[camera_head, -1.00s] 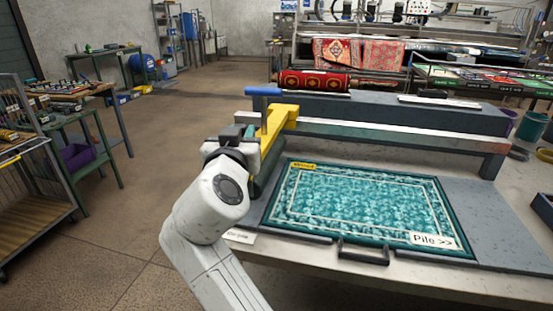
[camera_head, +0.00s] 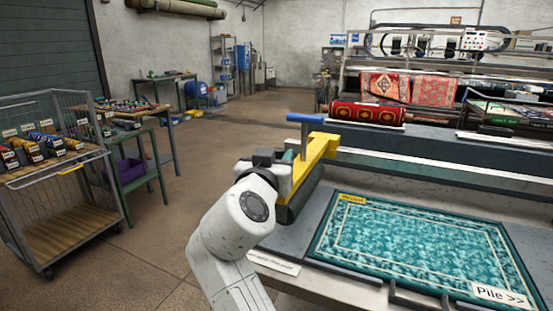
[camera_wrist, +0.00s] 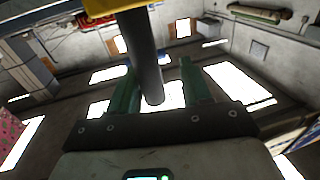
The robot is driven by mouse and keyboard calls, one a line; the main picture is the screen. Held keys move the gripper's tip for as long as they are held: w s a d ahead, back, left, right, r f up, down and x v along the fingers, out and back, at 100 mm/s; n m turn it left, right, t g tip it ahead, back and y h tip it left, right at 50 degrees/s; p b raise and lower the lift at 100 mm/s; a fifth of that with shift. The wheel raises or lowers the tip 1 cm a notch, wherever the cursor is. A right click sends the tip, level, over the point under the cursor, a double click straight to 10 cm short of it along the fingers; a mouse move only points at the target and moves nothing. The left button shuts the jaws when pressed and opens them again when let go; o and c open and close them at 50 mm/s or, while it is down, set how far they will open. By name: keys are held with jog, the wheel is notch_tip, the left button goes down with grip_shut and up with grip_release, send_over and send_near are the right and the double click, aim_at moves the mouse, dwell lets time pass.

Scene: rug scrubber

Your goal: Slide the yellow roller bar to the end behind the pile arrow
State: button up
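The yellow roller bar (camera_head: 322,149) stands at the left end of the long rail, with a blue handle (camera_head: 318,119) on top and a dark roller (camera_head: 298,203) below. The teal rug (camera_head: 420,246) lies to its right. A "Pile >>" label (camera_head: 500,294) at the rug's near right corner points right. My gripper (camera_head: 277,168) is beside the bar's left side, its fingers largely hidden in the head view. In the wrist view, my gripper (camera_wrist: 160,88) has its green fingers apart. A dark post (camera_wrist: 143,60) hangs between them, with a gap to the right finger.
The metal rail (camera_head: 440,175) runs right behind the rug. A yellow tag (camera_head: 352,198) marks the rug's far left corner. A wire cart (camera_head: 60,190) and a green side table (camera_head: 135,165) stand left. Floor between them and the bench is clear.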

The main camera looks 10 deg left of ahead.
jog(key=shift+d, duration=0.1)
jog(key=s+a, duration=0.1)
jog(key=s, duration=0.9)
jog(key=shift+s+a, duration=0.15)
jog(key=shift+s, duration=0.2)
